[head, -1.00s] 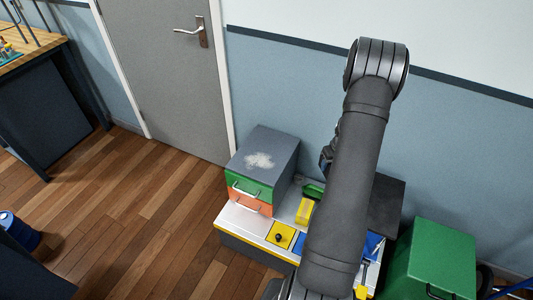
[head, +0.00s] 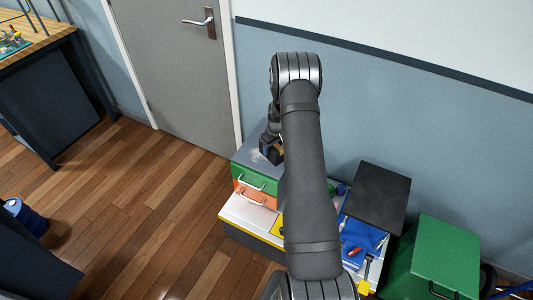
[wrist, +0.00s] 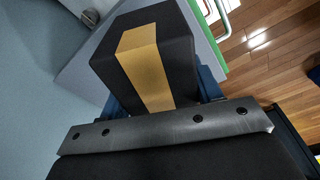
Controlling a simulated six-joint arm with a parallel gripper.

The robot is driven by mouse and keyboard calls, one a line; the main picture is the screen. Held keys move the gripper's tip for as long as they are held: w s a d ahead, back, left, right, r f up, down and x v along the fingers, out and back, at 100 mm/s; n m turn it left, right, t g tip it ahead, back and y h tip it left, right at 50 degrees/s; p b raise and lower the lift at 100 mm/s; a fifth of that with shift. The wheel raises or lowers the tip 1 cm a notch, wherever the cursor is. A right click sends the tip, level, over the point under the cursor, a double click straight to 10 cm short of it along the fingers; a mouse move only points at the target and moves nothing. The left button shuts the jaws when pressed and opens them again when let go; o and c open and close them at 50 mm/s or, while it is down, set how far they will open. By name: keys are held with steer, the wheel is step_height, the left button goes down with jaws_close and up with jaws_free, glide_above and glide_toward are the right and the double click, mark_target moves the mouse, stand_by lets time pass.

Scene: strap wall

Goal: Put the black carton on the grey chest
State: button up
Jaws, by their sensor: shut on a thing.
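The black carton (wrist: 178,48) has a yellow-gold band and sits between the blue fingers of my gripper (wrist: 165,95) in the wrist view. In the head view my gripper (head: 272,152) is over the grey chest (head: 244,157), and only a little of the carton shows there. The chest has a grey top and green and orange drawer fronts with handles. Its top (wrist: 84,72) lies behind the carton in the wrist view. I cannot tell whether the carton touches it. My arm hides the chest's right part.
The chest stands on a low white-topped unit (head: 240,213) by the blue wall. To the right are a blue tray (head: 362,236) with small items, a black panel (head: 378,195) and a green box (head: 440,262). A grey door (head: 175,75) is behind at left.

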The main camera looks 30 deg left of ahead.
steer(key=a+f, duration=0.1)
steer(key=a, duration=0.2)
steer(key=shift+f, duration=2.4)
steer(key=o, duration=1.3)
steer(key=shift+f, duration=0.15)
steer(key=r, duration=0.8)
steer(key=d+r, duration=0.1)
steer(key=r, duration=0.3)
steer(key=shift+s+d+r, duration=0.1)
steer(key=shift+s, duration=0.25)
